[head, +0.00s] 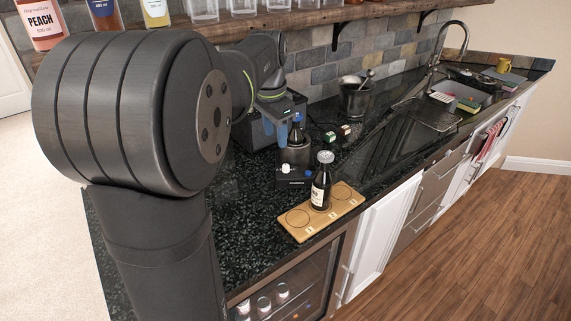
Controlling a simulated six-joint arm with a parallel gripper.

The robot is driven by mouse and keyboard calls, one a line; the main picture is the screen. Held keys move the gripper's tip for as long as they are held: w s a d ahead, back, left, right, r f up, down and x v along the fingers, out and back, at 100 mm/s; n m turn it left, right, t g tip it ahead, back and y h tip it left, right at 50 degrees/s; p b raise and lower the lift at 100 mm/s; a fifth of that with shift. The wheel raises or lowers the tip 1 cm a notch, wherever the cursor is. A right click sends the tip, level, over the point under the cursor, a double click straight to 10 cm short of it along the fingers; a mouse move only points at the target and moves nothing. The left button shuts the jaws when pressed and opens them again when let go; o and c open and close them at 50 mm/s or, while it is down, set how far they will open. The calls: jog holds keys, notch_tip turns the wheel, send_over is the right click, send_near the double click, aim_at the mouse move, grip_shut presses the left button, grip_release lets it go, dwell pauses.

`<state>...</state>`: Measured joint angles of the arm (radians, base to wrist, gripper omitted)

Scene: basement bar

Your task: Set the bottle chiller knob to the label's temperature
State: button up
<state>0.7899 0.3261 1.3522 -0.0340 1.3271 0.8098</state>
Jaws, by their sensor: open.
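A dark bottle with a white cap (322,180) stands upright on a wooden board (343,207). It bears a pale label (318,196), whose text I cannot read. My gripper (283,117) is open above and behind the chiller, apart from the knob. Its fingertips are hard to make out.
The wooden board has numbered round spots. A dark bucket with utensils (355,98) stands at the back, with small boxes (345,130) nearer. Farther right are the sink (428,113) and faucet. A shelf with bottles and glasses (240,22) hangs above. The counter right of the board is clear.

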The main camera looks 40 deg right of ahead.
jog(key=n+h, duration=0.1)
jog(key=n, duration=0.3)
jog(key=n+t+h, duration=0.1)
jog(key=n+t, duration=0.1)
jog(key=n, duration=0.1)
send_near(286, 165)
jog(key=x, duration=0.8)
jog(key=shift+f, duration=0.35)
grip_shut()
